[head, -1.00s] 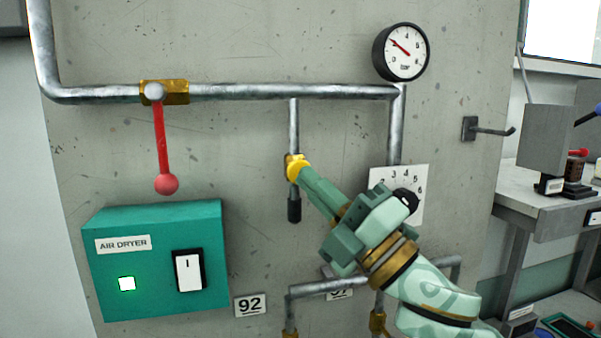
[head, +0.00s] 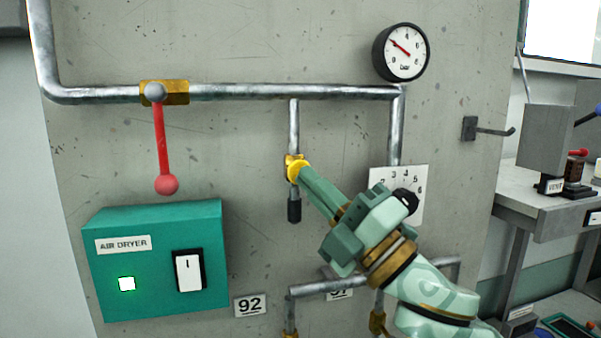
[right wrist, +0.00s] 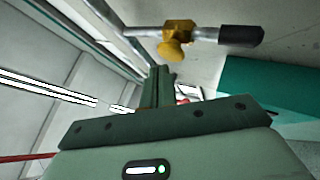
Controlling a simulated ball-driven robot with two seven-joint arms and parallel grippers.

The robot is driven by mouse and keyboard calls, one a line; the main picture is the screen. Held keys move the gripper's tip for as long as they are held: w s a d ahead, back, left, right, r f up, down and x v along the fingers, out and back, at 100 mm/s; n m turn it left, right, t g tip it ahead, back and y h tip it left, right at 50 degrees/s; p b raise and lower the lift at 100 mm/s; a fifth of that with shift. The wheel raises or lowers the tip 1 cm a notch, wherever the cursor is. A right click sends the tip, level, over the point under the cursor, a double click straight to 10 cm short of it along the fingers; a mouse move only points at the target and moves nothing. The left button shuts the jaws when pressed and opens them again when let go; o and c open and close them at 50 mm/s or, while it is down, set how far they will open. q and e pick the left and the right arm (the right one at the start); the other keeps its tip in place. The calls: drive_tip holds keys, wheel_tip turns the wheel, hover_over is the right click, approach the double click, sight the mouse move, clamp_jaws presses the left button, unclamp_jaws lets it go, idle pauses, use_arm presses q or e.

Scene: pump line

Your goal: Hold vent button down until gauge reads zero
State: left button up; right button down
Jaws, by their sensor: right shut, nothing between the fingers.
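The yellow vent button (head: 293,170) sits on a small brass valve on a short vertical pipe; it also shows in the right wrist view (right wrist: 172,49). My right gripper (head: 307,173) is shut and empty, its fingertips right at the button's face. In the right wrist view the fingertips (right wrist: 160,70) lie just below the button; I cannot tell whether they touch it or how far it is pressed. The round gauge (head: 401,52) is at the upper right; its red needle points to the upper left, clearly above zero. My left gripper is not in view.
A red lever (head: 162,145) hangs from the brass valve on the main pipe (head: 290,91). A green air dryer box (head: 155,285) with a switch is at lower left. A numbered dial plate (head: 415,210) is partly behind my right gripper. A wall hook (head: 490,130) sticks out at right.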

drive_tip(key=shift+w+a, duration=0.1)
drive_tip(key=shift+w, duration=0.25)
drive_tip(key=shift+w+a, duration=0.15)
drive_tip(key=shift+w, duration=0.35)
idle(2.2)
drive_tip(key=shift+s, duration=0.15)
idle(1.1)
drive_tip(key=shift+s+d+p, duration=0.25)
drive_tip(key=shift+s+p, duration=0.15)
drive_tip(key=shift+s, duration=0.3)
drive_tip(key=shift+s, duration=0.15)
drive_tip(key=s, duration=0.1)
drive_tip(key=s+d+p, duration=0.1)
drive_tip(key=s, duration=0.2)
drive_tip(key=shift+s+d, duration=0.25)
